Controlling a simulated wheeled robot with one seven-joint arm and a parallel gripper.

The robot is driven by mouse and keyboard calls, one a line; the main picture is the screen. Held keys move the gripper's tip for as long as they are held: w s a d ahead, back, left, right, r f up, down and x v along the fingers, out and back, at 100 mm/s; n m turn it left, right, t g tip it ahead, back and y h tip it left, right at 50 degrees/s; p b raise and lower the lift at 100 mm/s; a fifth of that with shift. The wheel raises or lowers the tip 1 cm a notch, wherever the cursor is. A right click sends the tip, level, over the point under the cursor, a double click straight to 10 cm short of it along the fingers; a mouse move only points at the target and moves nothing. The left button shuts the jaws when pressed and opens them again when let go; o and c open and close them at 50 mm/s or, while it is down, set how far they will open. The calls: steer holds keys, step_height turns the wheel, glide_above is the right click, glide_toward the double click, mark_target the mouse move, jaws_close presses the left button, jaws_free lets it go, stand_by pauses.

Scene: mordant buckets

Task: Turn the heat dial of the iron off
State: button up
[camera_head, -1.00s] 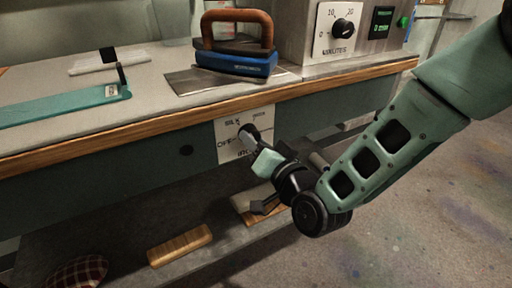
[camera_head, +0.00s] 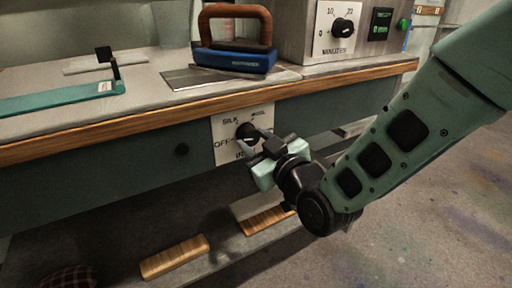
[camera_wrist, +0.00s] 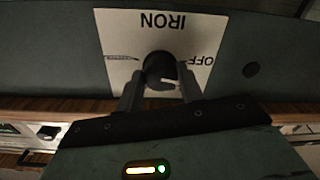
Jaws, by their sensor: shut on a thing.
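The heat dial (camera_head: 245,131) is a round black knob on a white plate (camera_head: 226,126) on the bench's front. The plate reads SILK above and OFF at the left, with IRON below partly covered by my gripper (camera_head: 257,140). In the wrist view the plate (camera_wrist: 120,40) appears upside down, and the dial (camera_wrist: 159,66) sits between the two dark fingers. My gripper (camera_wrist: 160,84) is shut on the dial. A pale mark shows on the knob's lower edge there; its exact setting is hard to read. The iron (camera_head: 236,59), blue with a brown handle, stands on the bench top.
A control box with another dial (camera_head: 342,27) and a green button (camera_head: 404,24) stands at the right on the bench. A wooden block (camera_head: 174,257) lies on the lower shelf. A small dark knob (camera_head: 181,150) sits left of the plate. Floor at the right is open.

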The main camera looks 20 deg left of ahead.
steer(key=n+b, duration=0.1)
steer(key=n, duration=0.3)
steer(key=shift+f+n, duration=0.15)
steer(key=shift+n, duration=0.25)
steer(key=shift+b, duration=0.3)
steer(key=o, duration=1)
steer(key=shift+d, duration=0.1)
steer(key=p+v, duration=0.1)
steer(key=v, duration=1.1)
steer(key=shift+r+p, duration=0.25)
steer(key=shift+p, duration=0.05)
